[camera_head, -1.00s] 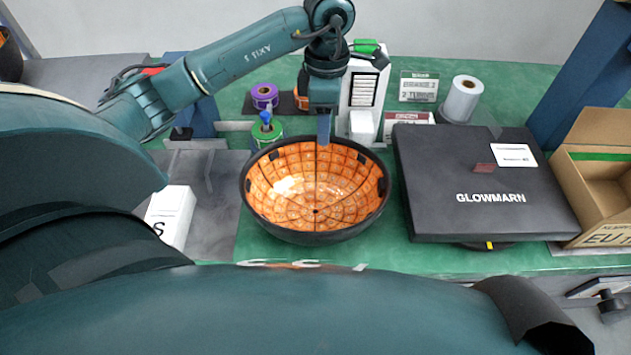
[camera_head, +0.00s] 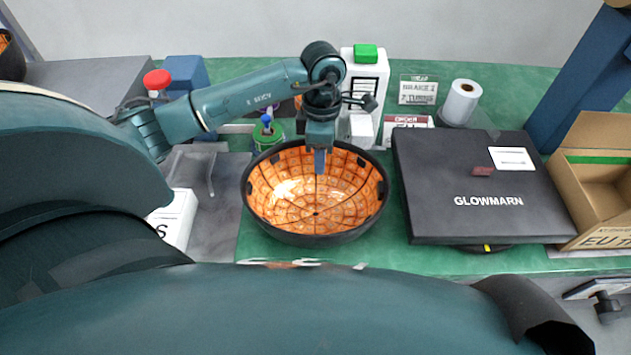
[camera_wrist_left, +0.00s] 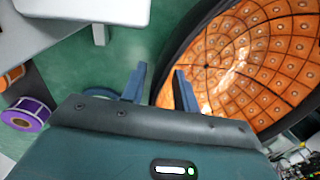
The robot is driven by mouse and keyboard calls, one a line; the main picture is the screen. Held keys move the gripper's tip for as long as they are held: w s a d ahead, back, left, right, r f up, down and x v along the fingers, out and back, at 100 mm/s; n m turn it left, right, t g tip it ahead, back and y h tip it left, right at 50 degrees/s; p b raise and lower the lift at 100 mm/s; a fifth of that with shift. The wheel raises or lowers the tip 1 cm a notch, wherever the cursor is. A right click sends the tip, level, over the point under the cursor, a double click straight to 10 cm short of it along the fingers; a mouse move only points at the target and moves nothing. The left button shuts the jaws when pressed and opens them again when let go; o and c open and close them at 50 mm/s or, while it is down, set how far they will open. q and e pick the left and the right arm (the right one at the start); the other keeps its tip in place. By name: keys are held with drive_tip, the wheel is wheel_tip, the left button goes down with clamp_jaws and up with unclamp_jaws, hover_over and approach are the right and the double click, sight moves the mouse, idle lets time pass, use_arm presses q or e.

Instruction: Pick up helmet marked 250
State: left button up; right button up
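A bowl-shaped helmet (camera_head: 312,205) with a black shell and an orange gridded inside lies open side up on the green table. No "250" mark is readable on it. My left gripper (camera_head: 319,162) points down at the helmet's far rim. In the left wrist view, the helmet (camera_wrist_left: 250,62) fills the right side, and my left gripper (camera_wrist_left: 160,85) is open. One finger shows outside the rim and the other over the orange inside, with the rim line between them. Whether they touch it cannot be told. My right gripper is not in view.
A black GLOWMARN case (camera_head: 485,185) lies right of the helmet, with an open cardboard box (camera_head: 598,190) beyond. A purple spool (camera_wrist_left: 27,113) shows in the wrist view.

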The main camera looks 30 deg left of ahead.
use_arm(q)
clamp_jaws()
idle(0.4)
